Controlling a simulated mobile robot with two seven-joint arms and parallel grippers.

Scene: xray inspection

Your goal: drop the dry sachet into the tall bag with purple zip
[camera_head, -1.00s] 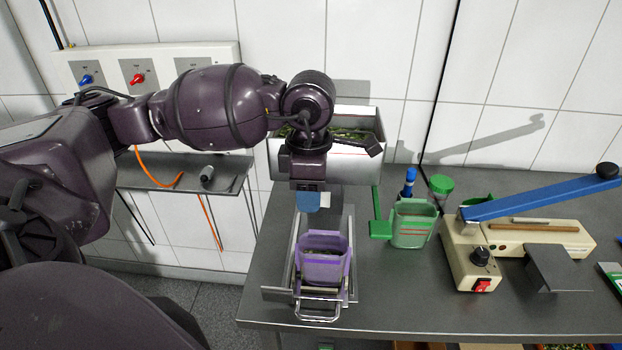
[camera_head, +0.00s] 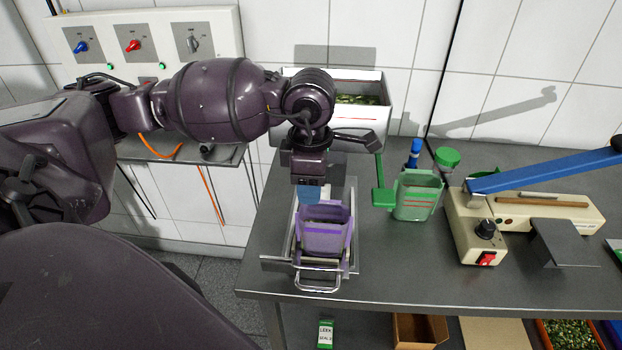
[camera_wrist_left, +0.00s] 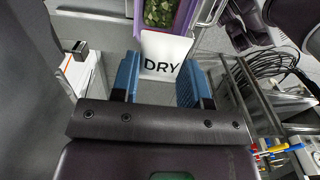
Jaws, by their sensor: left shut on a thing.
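The tall bag with the purple zip (camera_head: 325,238) stands upright in a metal holder on the bench. Its mouth (camera_wrist_left: 193,14) shows in the left wrist view with green leaves inside. My left gripper (camera_head: 309,193) points down just behind the bag's top edge. Its blue fingers are shut on the white dry sachet (camera_wrist_left: 163,52), marked DRY, which shows between them in the left wrist view. The sachet's far end lies close to the bag's rim; I cannot tell whether they touch. In the head view the sachet is hidden. My right gripper is not in view.
A green bag (camera_head: 415,197) stands to the right of the purple one, near a blue-capped bottle (camera_head: 413,152). A white bin of leaves (camera_head: 372,110) is behind the gripper. The sealer (camera_head: 530,215) with its blue lever fills the bench's right.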

